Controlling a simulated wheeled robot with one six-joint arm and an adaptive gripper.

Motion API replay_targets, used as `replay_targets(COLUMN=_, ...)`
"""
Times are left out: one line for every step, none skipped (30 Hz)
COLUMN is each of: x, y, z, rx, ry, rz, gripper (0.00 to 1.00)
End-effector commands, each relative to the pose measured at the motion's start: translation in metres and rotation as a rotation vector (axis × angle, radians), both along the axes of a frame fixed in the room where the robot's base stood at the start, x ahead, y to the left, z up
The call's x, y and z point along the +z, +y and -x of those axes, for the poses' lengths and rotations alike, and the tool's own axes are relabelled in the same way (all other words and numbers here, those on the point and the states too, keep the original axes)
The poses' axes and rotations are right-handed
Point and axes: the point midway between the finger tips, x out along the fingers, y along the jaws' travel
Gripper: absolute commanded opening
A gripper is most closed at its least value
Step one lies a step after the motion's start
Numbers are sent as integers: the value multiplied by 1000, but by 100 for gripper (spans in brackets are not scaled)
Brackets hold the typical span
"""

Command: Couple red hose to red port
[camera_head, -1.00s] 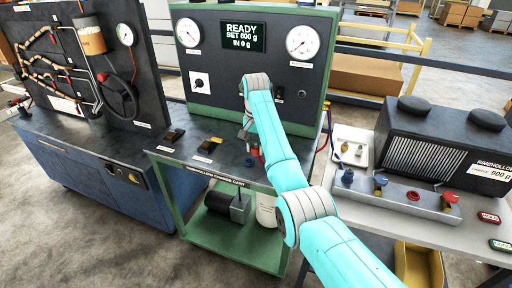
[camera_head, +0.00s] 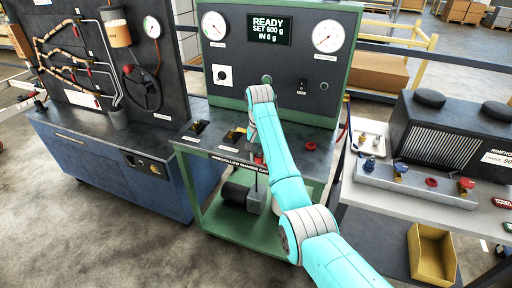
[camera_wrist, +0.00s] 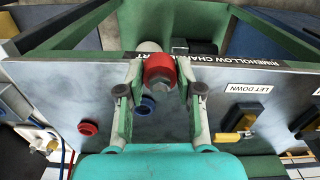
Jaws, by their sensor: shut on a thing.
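In the head view my arm hides most of the gripper. A grey manifold block (camera_head: 407,184) stands on the right table. It bears a blue-topped fitting (camera_head: 370,163), a brass and blue one (camera_head: 400,168), a red ring (camera_head: 431,182) and a red-topped fitting (camera_head: 466,185). I cannot tell which red one is the port.
The green trolley (camera_head: 245,232) has a red cap (camera_wrist: 88,128) and a blue cap (camera_wrist: 147,107) on its top, and a yellow-black lever (camera_wrist: 240,121). A dark finned unit (camera_head: 436,128) stands behind the manifold. A yellow bin (camera_head: 432,255) sits below. A blue bench (camera_head: 98,165) is at left.

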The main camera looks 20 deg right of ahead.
Motion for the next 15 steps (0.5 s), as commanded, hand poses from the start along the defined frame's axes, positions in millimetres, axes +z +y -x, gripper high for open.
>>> replay_targets(x=-7, y=-2, z=5, rx=13, ry=0, rz=0, gripper=0)
replay_targets(x=-11, y=-2, z=7, rx=21, ry=0, rz=0, gripper=0)
replay_targets(x=-19, y=-4, z=13, rx=36, ry=1, rz=0, gripper=0)
replay_targets(x=-24, y=-6, z=16, rx=48, ry=1, rz=-1, gripper=0)
replay_targets(x=-30, y=-7, z=20, rx=60, ry=2, rz=0, gripper=0)
replay_targets(x=-37, y=-9, z=25, rx=76, ry=1, rz=-1, gripper=0)
replay_targets(x=-46, y=-11, z=31, rx=92, ry=3, rz=-1, gripper=0)
replay_targets(x=-54, y=-13, z=37, rx=110, ry=3, rz=-1, gripper=0)
replay_targets(x=-64, y=-16, z=44, rx=133, ry=3, rz=-1, gripper=0)
replay_targets(x=-76, y=-19, z=52, rx=156, ry=4, rz=-1, gripper=0)
replay_targets(x=-86, y=-21, z=59, rx=179, ry=4, rz=-1, gripper=0)
replay_targets(x=-100, y=-25, z=68, rx=210, ry=4, rz=-1, gripper=0)
replay_targets(x=-111, y=-27, z=76, rx=234, ry=4, rz=-1, gripper=0)
replay_targets(x=-122, y=-30, z=83, rx=259, ry=5, rz=-1, gripper=0)
replay_targets(x=-136, y=-33, z=93, rx=291, ry=5, rz=-1, gripper=0)
